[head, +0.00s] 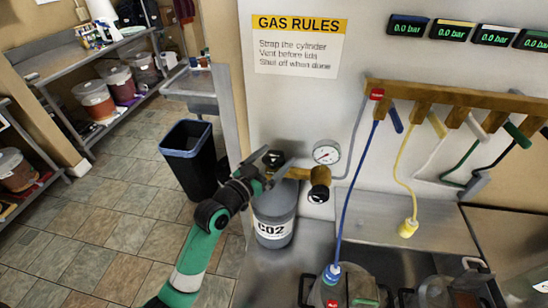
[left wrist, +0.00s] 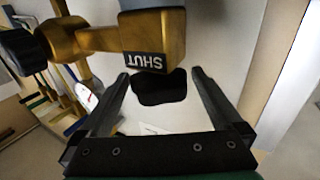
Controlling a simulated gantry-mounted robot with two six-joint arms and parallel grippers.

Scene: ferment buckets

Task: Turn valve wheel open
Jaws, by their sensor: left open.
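The grey CO2 cylinder (head: 274,215) stands upright by the white wall panel. A brass valve and regulator body (head: 298,173) sits above it, with a dial gauge (head: 327,153) and a black knob (head: 319,194). My left gripper (head: 268,164) is at the valve's left end, open. In the left wrist view, the dark valve wheel (left wrist: 159,88) lies between the open fingers (left wrist: 160,76), beside the brass block marked SHUT (left wrist: 144,62). I cannot tell whether either finger touches the wheel. In the head view the gripper largely hides the wheel. My right gripper is out of view.
A blue hose (head: 351,195) and a yellow hose (head: 402,165) hang from the wooden manifold (head: 455,98). Bucket lids stand at the front right. A black bin (head: 190,160) stands left of the cylinder. The gas rules sign (head: 296,45) is above.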

